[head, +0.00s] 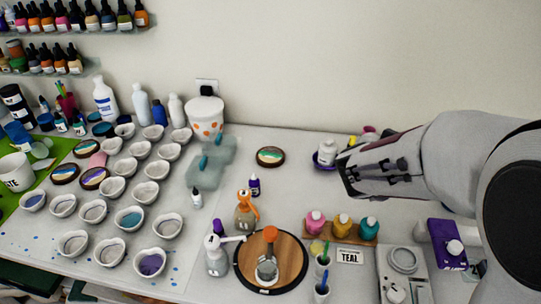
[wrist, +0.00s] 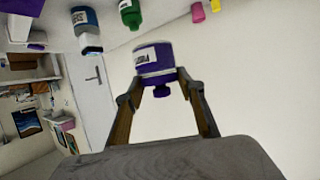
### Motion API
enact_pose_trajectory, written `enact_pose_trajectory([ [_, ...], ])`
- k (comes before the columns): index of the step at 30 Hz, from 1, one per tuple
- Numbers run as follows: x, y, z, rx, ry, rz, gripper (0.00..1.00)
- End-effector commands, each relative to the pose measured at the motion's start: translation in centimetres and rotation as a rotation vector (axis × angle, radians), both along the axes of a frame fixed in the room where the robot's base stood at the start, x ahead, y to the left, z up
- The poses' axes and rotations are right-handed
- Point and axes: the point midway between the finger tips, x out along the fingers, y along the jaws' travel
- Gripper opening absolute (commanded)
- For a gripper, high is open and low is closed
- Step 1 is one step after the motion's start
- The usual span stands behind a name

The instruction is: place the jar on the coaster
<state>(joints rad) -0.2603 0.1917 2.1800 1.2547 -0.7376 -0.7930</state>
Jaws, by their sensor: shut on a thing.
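My gripper (wrist: 160,82) is shut on a small jar (wrist: 154,62), with one finger on each side of it. The jar has a white label, a purple band and a small purple knob. In the head view my gripper (head: 344,172) is at the right of the back table area. A white jar (head: 327,151) with purple around its base shows at its fingertips; whether that base touches the table is unclear. A round coaster (head: 270,156) with a dark rim and teal and cream bands lies flat to its left, apart from the jar. Similar discs lie farther left.
Pink, yellow and teal bottles (head: 343,225) stand in front of my gripper. A round wooden board (head: 287,272) holds a cup. Many small bowls (head: 130,217) fill the left. The table around the coaster is mostly clear.

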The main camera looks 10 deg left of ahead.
Motion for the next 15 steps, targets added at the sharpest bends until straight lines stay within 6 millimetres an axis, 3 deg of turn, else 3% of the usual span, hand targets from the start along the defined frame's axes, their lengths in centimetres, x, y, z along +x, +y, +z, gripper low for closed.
enact_pose_trajectory([
  [8,3.4,4.2,0.2,0.009,-0.003,0.099,0.00],
  [15,7.7,10.8,0.3,0.015,-0.003,0.248,0.00],
])
